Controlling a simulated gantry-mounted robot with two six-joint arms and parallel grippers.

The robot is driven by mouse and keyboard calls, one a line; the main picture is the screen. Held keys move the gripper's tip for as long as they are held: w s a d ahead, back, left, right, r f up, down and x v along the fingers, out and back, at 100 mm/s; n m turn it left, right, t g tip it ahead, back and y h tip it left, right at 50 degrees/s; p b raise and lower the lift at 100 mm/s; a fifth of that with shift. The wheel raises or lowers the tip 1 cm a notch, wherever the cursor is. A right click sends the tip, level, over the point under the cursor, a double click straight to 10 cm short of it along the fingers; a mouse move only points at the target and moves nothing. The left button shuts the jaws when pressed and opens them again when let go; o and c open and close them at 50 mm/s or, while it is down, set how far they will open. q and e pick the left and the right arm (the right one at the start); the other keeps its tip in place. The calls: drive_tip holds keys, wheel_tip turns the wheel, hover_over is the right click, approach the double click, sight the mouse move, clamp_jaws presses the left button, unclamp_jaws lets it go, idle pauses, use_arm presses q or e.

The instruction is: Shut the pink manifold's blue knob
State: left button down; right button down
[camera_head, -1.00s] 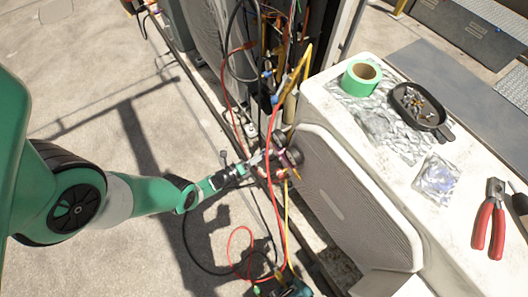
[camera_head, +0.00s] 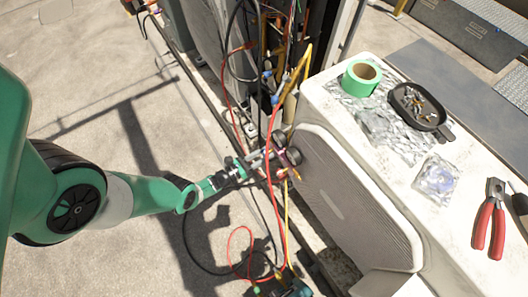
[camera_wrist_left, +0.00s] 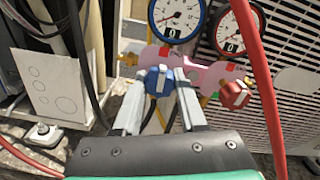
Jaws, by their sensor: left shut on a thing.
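The pink manifold (camera_wrist_left: 207,74) shows in the left wrist view, with a blue-rimmed gauge (camera_wrist_left: 177,18) and a red-rimmed gauge (camera_wrist_left: 238,27) above it. Its blue knob (camera_wrist_left: 158,79) carries a white bar and is at the left; its red knob (camera_wrist_left: 235,94) is at the right. My left gripper (camera_wrist_left: 159,103) is shut on the blue knob, one finger on each side. In the head view the left gripper (camera_head: 264,160) reaches the manifold beside the condenser's grille; the knob is too small to tell there. My right gripper is not in view.
Red, yellow and black hoses (camera_head: 272,190) hang close around the gripper. The condenser top (camera_head: 330,105) holds green tape (camera_head: 358,78), a dark dish of small parts (camera_head: 418,106) and red-handled pliers (camera_head: 489,220). The floor at left is clear.

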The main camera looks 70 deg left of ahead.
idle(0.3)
use_arm(q)
drive_tip(key=shift+c, duration=2.3)
unclamp_jaws()
drive_tip(key=p+v, duration=0.1)
drive_tip(key=v, duration=1)
drive_tip(key=shift+s, duration=0.35)
drive_tip(key=shift+p, duration=0.3)
